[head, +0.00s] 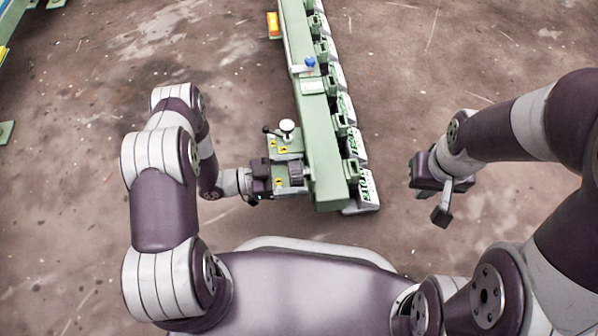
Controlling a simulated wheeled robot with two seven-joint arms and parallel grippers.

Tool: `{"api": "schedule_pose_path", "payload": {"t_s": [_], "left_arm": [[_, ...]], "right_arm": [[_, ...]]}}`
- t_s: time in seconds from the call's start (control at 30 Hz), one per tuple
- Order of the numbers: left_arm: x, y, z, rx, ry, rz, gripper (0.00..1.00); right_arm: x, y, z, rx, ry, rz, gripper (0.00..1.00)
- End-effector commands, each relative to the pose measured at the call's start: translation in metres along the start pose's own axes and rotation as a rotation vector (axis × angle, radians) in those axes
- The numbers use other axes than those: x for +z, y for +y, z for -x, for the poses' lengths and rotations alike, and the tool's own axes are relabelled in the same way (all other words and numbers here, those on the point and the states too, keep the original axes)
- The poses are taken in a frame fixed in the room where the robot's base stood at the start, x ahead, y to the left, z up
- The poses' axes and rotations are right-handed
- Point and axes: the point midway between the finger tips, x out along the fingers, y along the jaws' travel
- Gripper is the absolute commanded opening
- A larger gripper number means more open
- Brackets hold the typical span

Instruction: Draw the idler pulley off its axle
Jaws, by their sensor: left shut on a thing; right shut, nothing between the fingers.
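The idler pulley (296,172) is a dark, ribbed wheel at the near left side of the green machine beam. My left gripper (277,179) reaches it from the left and is shut on it, low beside the beam. The axle is hidden, and I cannot tell how far the pulley sits along it. My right gripper (438,208) is shut and empty, hanging over the floor to the right of the machine.
The long green beam (322,150) runs away from me, with several pale labelled blocks (366,188) along its right side. A green bracket with a white-topped knob (287,126) stands just beyond the pulley. An orange block (273,24) is farther back.

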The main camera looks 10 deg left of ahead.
Motion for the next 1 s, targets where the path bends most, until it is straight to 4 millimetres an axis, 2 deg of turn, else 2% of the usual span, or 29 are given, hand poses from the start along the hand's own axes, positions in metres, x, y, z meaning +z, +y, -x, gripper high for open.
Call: {"api": "schedule_pose_path", "payload": {"t_s": [1.0], "left_arm": [[-0.001,-0.001,0.040,-0.002,0.001,-0.001,0.49]], "right_arm": [[0.000,0.000,0.001,0.000,0.000,0.000,0.00]]}}
